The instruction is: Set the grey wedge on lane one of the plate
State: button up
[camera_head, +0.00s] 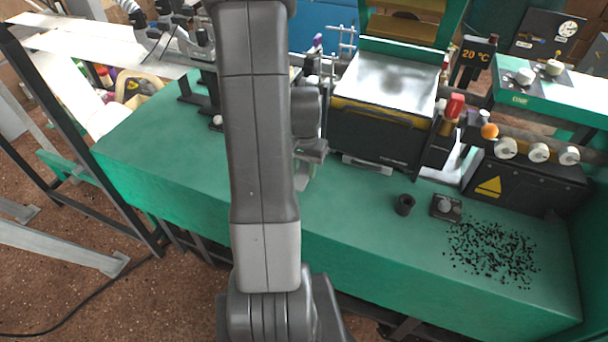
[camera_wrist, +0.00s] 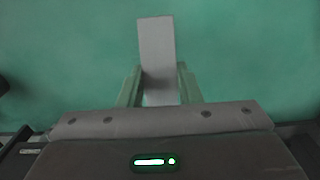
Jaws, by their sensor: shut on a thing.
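The grey wedge (camera_wrist: 157,45) stands up from between the two fingers of my gripper (camera_wrist: 158,78) in the wrist view. The gripper is shut on it, a finger on each side. The green bench top is behind it, and the gap to the bench cannot be told. In the head view my arm crosses the middle, and I cannot make out the wedge there. No plate with marked lanes can be made out; a shiny metal plate (camera_head: 392,82) lies on top of a black machine at the back, but I cannot tell if it is the task's plate.
The green bench (camera_head: 345,215) is clear in front. A small black cup (camera_head: 404,205), a knob box (camera_head: 446,207) and scattered black bits (camera_head: 493,253) lie at right. A black box with a yellow warning triangle (camera_head: 488,187) stands behind them. Metal stands crowd the back left.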

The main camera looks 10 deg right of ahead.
aim_at(304, 170)
jog(key=shift+f, duration=1.5)
jog(key=shift+f, duration=0.15)
jog(key=o, duration=1)
jog(key=shift+c, duration=0.2)
